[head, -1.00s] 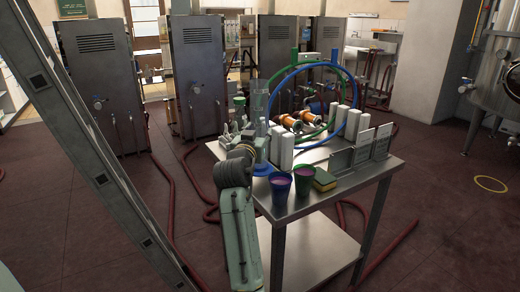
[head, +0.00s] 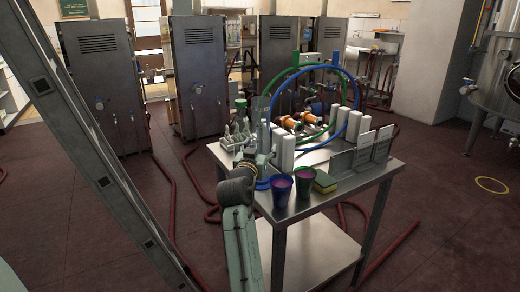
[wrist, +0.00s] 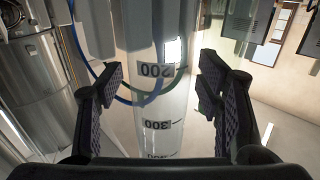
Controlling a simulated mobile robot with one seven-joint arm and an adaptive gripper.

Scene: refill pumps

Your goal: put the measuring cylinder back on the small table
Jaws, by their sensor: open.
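The measuring cylinder (head: 261,112) is clear, with a blue foot (head: 263,184). It stands upright at the left edge of the steel table (head: 352,180), its foot seemingly on the top, though my arm partly hides it. In the wrist view the cylinder (wrist: 156,112) shows the marks 200 and 300 and lies between my fingers. My gripper (wrist: 161,88) is open, with a gap visible on both sides of the cylinder. In the head view my gripper (head: 263,156) is around the cylinder's lower half and is partly hidden.
White bottles (head: 288,152) stand behind, and a rack of glassware (head: 238,137) lies behind left. Pumps with hoops (head: 292,122) are farther back.

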